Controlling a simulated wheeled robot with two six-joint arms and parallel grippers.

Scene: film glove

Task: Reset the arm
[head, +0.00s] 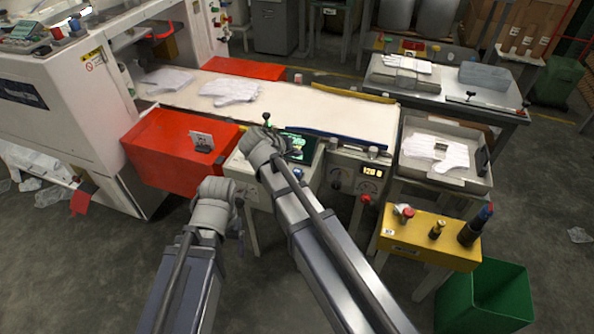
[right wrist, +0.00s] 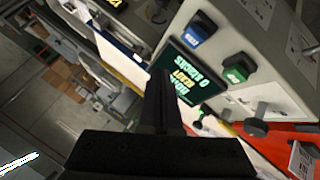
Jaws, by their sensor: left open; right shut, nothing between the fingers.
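My left gripper (head: 222,190) is at the end of the left arm, low in front of the red bin, apart from everything. It is open, though its fingers are mostly hidden by the grey wrist. My right gripper (head: 272,135) is over the control panel (head: 237,165) with the dark screen (head: 298,148). In the right wrist view the right gripper (right wrist: 163,80) is shut and empty, in front of the screen (right wrist: 186,82) with green and yellow text. I cannot tell whether it touches the panel.
A conveyor (head: 340,112) carries white gloves (head: 230,90) behind the panel. A red bin (head: 160,165) is at left. A grey tray (head: 420,175) with white gloves, a yellow button box (head: 410,245) and a green bin (head: 500,305) are at right. Floor is clear at lower left.

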